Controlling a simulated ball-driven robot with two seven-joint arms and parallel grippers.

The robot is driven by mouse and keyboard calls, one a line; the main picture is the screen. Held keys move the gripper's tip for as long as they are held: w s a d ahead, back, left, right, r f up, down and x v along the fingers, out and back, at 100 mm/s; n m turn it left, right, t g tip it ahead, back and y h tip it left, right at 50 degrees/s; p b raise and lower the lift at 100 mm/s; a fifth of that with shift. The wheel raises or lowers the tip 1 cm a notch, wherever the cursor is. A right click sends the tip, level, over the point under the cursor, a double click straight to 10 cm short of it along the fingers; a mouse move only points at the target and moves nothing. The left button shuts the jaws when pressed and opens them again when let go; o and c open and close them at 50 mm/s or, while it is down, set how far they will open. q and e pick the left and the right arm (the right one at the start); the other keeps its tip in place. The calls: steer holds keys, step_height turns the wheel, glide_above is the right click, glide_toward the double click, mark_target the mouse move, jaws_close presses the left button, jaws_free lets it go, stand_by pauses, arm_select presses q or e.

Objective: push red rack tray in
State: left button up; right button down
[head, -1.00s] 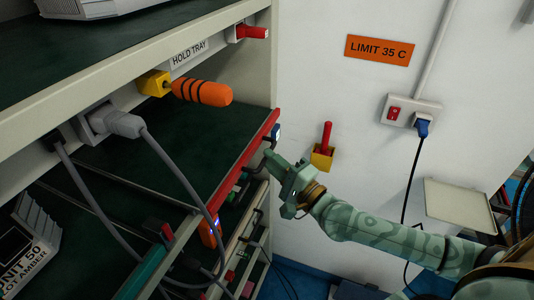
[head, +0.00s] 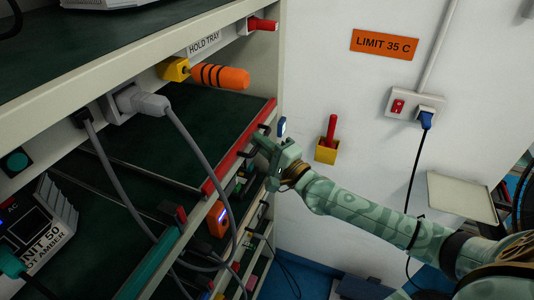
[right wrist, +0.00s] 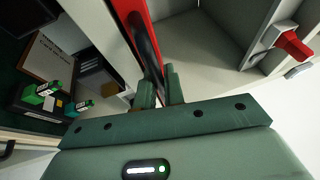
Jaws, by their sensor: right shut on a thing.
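The red rack tray shows in the head view as a dark green shelf with a red front bar (head: 238,150), below the HOLD TRAY label. The red bar also shows in the right wrist view (right wrist: 137,12). My right gripper (head: 264,147) is at the bar's outer right part. In the right wrist view my right gripper (right wrist: 159,88) has its fingers close together on the tray's black handle (right wrist: 148,42), which runs up from between them along the red bar. The handle's gripped part is hidden by the fingers. My left gripper is not in view.
An orange handle (head: 219,76) and grey plug (head: 150,103) with hanging cables stick out from the rack above the tray. A lower tray with a teal front (head: 150,262) stands further out. A yellow holder (head: 327,152) is on the wall to the right.

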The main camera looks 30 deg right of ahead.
steer(key=shift+w+a, duration=0.1)
steer(key=shift+a, duration=0.2)
steer(key=shift+d, duration=0.2)
steer(key=c, duration=1.8)
jaws_free()
steer(key=shift+c, duration=0.2)
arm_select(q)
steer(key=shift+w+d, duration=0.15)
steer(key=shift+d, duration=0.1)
arm_select(e)
steer(key=shift+o, duration=0.3)
steer(key=shift+w, duration=0.1)
